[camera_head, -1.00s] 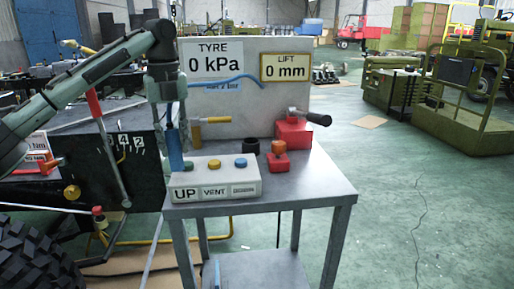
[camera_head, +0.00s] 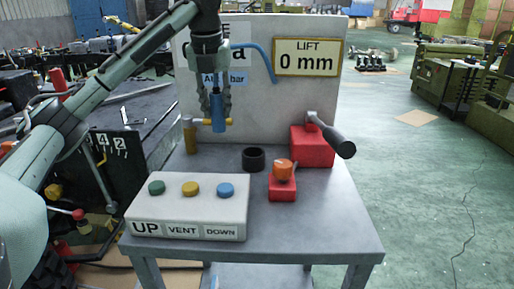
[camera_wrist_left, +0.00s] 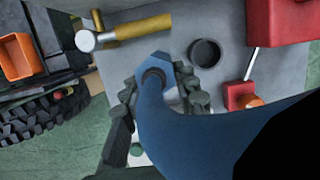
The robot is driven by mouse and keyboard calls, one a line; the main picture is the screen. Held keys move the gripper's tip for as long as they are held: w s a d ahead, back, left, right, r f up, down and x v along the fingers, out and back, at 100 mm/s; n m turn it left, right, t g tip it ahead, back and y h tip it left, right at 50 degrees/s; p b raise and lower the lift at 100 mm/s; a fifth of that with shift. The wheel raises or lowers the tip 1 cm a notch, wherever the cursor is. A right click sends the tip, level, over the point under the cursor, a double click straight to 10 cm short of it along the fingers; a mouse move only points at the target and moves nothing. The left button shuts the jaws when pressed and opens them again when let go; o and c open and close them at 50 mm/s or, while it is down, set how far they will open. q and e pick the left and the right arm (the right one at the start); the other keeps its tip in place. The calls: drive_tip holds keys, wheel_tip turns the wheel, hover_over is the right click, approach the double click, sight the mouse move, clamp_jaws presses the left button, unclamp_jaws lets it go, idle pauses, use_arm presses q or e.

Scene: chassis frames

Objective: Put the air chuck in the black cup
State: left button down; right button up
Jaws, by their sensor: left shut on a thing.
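The air chuck (camera_head: 217,112) is a blue cylinder with a blue hose, hanging upright from my left gripper (camera_head: 216,104). The gripper is shut on it and holds it above the bench. In the left wrist view the blue chuck (camera_wrist_left: 153,68) sits between the dark fingers (camera_wrist_left: 158,98), and its hose covers the lower right. The black cup (camera_head: 253,158) stands on the bench, to the right of and below the chuck. The cup (camera_wrist_left: 205,53) also shows in the wrist view, apart from the fingers. My right gripper is not in view.
A red block (camera_head: 312,146) with a black-handled lever and an orange knob (camera_head: 284,171) on a red base stand to the right. A button box (camera_head: 190,206) is in front. The grey bench (camera_head: 310,228) is clear at front right.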

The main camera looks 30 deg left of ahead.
use_arm(q)
drive_tip(key=w+d+f, duration=0.1)
drive_tip(key=d+f, duration=0.1)
drive_tip(key=f, duration=0.1)
drive_tip(key=w+d+f, duration=0.1)
drive_tip(key=d+f, duration=0.2)
drive_tip(key=w+d+f, duration=0.1)
drive_tip(key=d+f, duration=0.2)
drive_tip(key=shift+w+f, duration=0.1)
drive_tip(key=shift+w, duration=0.25)
drive_tip(key=c, duration=1.2)
unclamp_jaws()
drive_tip(key=shift+v, duration=6.05)
